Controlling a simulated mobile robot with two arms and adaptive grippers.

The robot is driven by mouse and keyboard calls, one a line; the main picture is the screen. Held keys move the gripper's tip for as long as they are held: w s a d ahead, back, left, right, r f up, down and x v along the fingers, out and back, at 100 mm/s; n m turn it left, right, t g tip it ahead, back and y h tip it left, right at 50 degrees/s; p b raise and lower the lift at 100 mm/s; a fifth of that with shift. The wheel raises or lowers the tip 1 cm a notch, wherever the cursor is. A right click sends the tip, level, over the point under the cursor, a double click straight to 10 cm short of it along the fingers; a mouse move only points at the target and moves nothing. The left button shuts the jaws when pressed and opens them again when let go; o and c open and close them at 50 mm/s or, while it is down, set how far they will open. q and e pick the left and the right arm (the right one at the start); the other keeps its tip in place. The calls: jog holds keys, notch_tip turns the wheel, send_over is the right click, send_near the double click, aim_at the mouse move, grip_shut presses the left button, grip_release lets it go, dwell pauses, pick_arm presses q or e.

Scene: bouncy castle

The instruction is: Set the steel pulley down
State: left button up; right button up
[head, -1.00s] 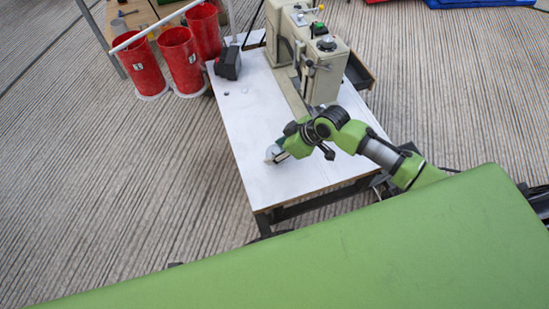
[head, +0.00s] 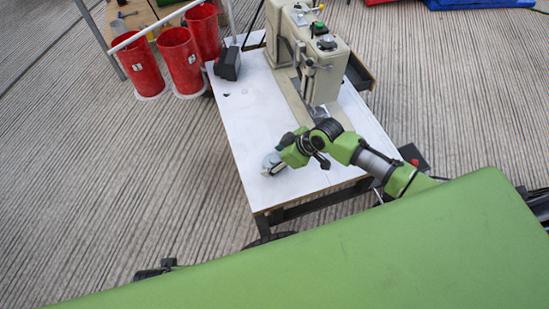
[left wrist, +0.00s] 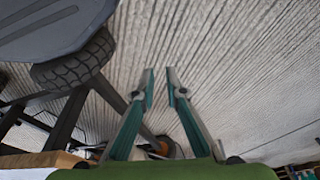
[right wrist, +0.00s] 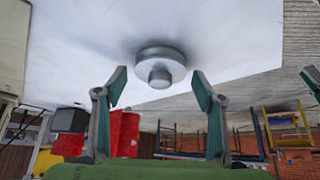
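The steel pulley (right wrist: 160,62), a round silver disc with a short hub, rests on the white tabletop (right wrist: 220,40) in the right wrist view. My right gripper (right wrist: 160,78) is open, its fingers wide apart on either side of the pulley with clear gaps. In the head view the right gripper (head: 274,168) is low over the near left part of the table, by the grey pulley (head: 269,159), partly hidden there. My left gripper (left wrist: 160,72) is empty above the floor, its fingers apart with a narrow gap.
A beige machine (head: 310,50) stands at the back of the table. A dark box (head: 228,64) sits at the table's back left edge. Red bins (head: 181,58) stand on the floor beyond. A black tyre (left wrist: 75,62) is near my left gripper. The table's left middle is clear.

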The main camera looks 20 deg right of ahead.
jog(key=shift+d+r, duration=0.1)
jog(key=shift+r, duration=0.15)
pick_arm(q)
jog(key=s+f+p, duration=0.3)
jog(key=s+f, duration=0.2)
jog(key=f, duration=0.4)
jog(key=shift+a+f+g, duration=0.15)
jog(key=shift+a+g, duration=0.2)
jog(key=shift+g, duration=0.05)
pick_arm(e)
jog(key=v, duration=1.1)
jog(key=shift+r, duration=0.25)
pick_arm(q)
jog(key=shift+s, duration=0.1)
pick_arm(e)
jog(key=shift+s+d, duration=0.1)
